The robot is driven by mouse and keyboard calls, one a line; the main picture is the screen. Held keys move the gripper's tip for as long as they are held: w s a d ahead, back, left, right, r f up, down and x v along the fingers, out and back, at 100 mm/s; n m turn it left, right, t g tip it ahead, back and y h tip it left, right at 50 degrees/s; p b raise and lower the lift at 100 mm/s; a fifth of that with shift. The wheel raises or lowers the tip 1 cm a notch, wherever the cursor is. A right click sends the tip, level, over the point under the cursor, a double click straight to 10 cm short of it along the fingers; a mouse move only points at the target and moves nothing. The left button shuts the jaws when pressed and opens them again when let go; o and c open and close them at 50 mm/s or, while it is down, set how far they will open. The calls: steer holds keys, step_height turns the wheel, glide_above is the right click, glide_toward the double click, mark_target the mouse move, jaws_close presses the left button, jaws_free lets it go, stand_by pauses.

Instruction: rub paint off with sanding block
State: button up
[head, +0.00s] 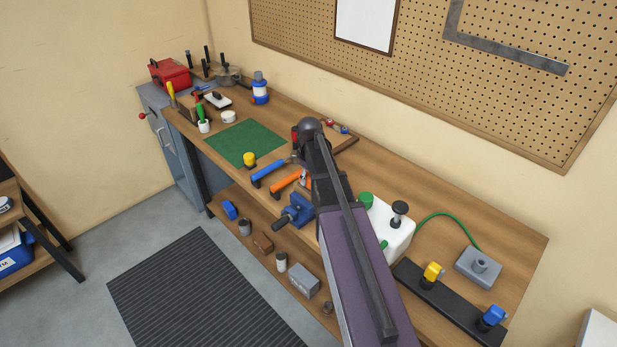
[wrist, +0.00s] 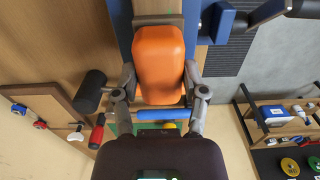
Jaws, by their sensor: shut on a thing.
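My gripper (wrist: 159,78) is shut on an orange block with rounded edges (wrist: 159,52), one finger on each side. It is probably the sanding block; its underside is hidden. Just beyond it in the wrist view, a brown piece with a pale end (wrist: 157,18) lies beside the blue vise (wrist: 218,22). I cannot tell whether the block touches this piece, and no paint is clearly visible. In the head view the vise (head: 296,211) is at the bench's front edge, and my arm hides most of the gripper.
A blue-handled tool (head: 269,172) and a yellow-topped item (head: 249,159) lie close by on the bench. A green mat (head: 245,142) is farther left. A white canister (head: 388,228) stands right of my arm. The lower shelf (head: 262,228) holds several small items.

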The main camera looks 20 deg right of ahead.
steer(key=shift+s+d+f, duration=0.1)
steer(key=shift+s+d, duration=0.15)
steer(key=shift+s, duration=0.35)
steer(key=shift+s+d+r, duration=0.1)
steer(key=shift+s+d, duration=0.1)
steer(key=shift+s, duration=0.45)
steer(key=shift+s+d+f, duration=0.1)
steer(key=shift+s+d, duration=0.15)
steer(key=shift+s, duration=0.35)
steer(key=shift+w, duration=0.15)
steer(key=shift+w+a, duration=0.25)
steer(key=shift+w, duration=0.35)
steer(key=shift+w+a, duration=0.25)
steer(key=shift+w, duration=0.35)
steer(key=shift+w+a, duration=0.25)
steer(key=shift+w, duration=0.35)
steer(key=shift+w+a, duration=0.25)
steer(key=shift+w, duration=0.4)
steer(key=shift+w+a, duration=0.25)
steer(key=shift+w, duration=0.4)
steer(key=shift+w+a, duration=0.25)
steer(key=shift+w, duration=0.4)
